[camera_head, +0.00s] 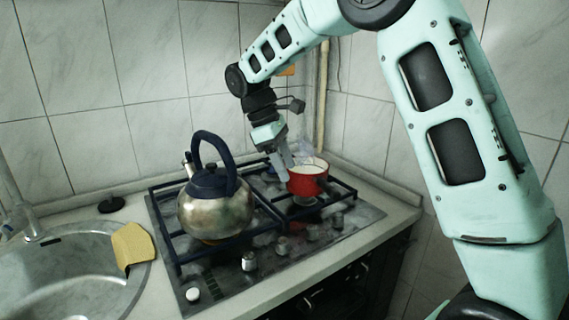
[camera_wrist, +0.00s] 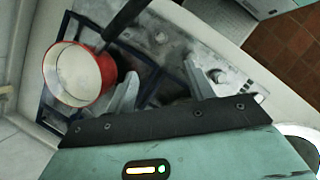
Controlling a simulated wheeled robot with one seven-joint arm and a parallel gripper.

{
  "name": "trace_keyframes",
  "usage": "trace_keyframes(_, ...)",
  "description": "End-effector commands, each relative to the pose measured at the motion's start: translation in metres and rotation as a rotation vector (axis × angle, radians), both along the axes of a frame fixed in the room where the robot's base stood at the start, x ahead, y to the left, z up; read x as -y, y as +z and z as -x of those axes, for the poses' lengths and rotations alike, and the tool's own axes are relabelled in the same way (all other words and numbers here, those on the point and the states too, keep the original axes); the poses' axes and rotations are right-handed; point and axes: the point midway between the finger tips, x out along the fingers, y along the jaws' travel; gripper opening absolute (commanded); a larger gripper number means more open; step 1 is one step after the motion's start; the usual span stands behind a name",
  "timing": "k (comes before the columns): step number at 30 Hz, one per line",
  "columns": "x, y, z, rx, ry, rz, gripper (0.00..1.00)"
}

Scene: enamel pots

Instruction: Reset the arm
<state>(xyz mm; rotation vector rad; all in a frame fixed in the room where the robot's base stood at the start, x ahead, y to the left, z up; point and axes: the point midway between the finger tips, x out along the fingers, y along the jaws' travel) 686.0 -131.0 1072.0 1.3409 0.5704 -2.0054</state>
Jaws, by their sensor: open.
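My gripper (camera_head: 284,163) hangs over the right part of the stove, just left of a red enamel pot (camera_head: 308,178) with a white inside. In the wrist view my gripper (camera_wrist: 165,88) has its two fingers spread apart with nothing between them. The red pot (camera_wrist: 76,75) is beside the left finger in that view, outside the jaws; whether they touch I cannot tell. The pot stands upright on the stove and looks empty in the wrist view. My arm reaches in from the right side of the head view.
A steel kettle (camera_head: 216,211) with a dark blue handle stands on the left of the stove (camera_head: 222,289). A sink (camera_head: 75,272) with a yellow cloth (camera_head: 132,246) on its rim is at left. Tiled walls close off the back and right. A pipe (camera_head: 322,95) runs down the corner.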

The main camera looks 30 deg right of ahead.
Motion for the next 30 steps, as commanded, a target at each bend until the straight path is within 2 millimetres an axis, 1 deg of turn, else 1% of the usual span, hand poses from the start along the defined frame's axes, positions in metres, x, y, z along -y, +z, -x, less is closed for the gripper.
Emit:
trace_keyframes(12, -0.001, 0.000, 0.001, 0.002, 0.001, -0.001, 0.53)
trace_keyframes(14, -0.009, 0.000, 0.005, 0.012, 0.004, -0.010, 0.53)
trace_keyframes(17, -0.038, -0.001, 0.021, 0.042, 0.013, -0.042, 0.53)
trace_keyframes(20, -0.081, -0.004, 0.052, 0.086, 0.016, -0.093, 0.53)
trace_keyframes(21, -0.098, -0.006, 0.069, 0.105, 0.015, -0.115, 0.53)
trace_keyframes(23, -0.124, -0.009, 0.095, 0.132, 0.007, -0.149, 0.53)
trace_keyframes(24, -0.139, -0.012, 0.114, 0.151, 0.001, -0.171, 0.53)
trace_keyframes(26, -0.159, -0.016, 0.144, 0.175, -0.013, -0.202, 0.53)
trace_keyframes(27, -0.170, -0.019, 0.164, 0.190, -0.023, -0.221, 0.53)
trace_keyframes(29, -0.182, -0.025, 0.195, 0.210, -0.044, -0.246, 0.53)
trace_keyframes(30, -0.188, -0.028, 0.213, 0.224, -0.058, -0.261, 0.53)
